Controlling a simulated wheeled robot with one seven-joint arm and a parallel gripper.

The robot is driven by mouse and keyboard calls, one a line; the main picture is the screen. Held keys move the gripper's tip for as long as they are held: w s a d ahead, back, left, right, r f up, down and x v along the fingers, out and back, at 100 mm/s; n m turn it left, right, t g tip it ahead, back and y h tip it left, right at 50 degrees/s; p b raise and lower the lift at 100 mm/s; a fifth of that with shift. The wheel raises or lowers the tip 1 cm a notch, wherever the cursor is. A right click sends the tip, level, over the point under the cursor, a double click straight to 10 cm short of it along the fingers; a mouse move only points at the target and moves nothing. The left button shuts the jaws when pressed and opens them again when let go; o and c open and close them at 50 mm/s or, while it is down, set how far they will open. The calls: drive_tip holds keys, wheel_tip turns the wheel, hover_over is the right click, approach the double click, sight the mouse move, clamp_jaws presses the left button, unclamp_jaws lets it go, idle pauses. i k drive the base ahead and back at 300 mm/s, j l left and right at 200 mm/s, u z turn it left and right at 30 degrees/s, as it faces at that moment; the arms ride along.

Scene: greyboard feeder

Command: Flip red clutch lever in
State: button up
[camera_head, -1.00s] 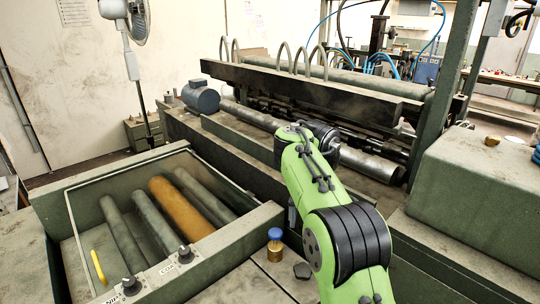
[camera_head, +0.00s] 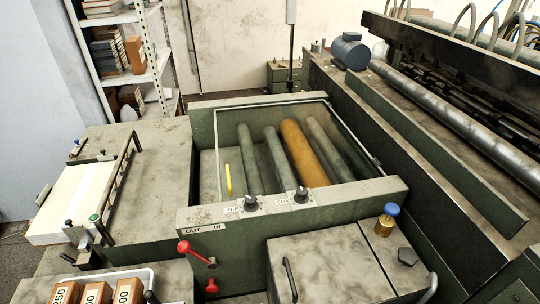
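The red clutch lever (camera_head: 196,254) is on the front face of the green machine housing, low and left of centre in the head view. Its round red knob points up and to the left from its pivot. A white label (camera_head: 204,229) reading OUT on the left and IN on the right is above it. The knob lies under the OUT side. A second small red part (camera_head: 211,286) is just below the lever. My gripper is not in view.
A glazed green frame (camera_head: 199,121) with several rollers is behind the lever.

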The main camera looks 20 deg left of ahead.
sight(183, 245)
drive_tip(key=u, duration=2)
drive_tip(key=i+j+u, duration=0.15)
drive_tip(key=j, duration=0.3)
drive_tip(key=i+j+u, duration=0.15)
drive_tip(key=i+j, duration=0.15)
drive_tip(key=i+j+u, duration=0.15)
drive_tip(key=j, duration=0.35)
drive_tip(key=i, duration=0.1)
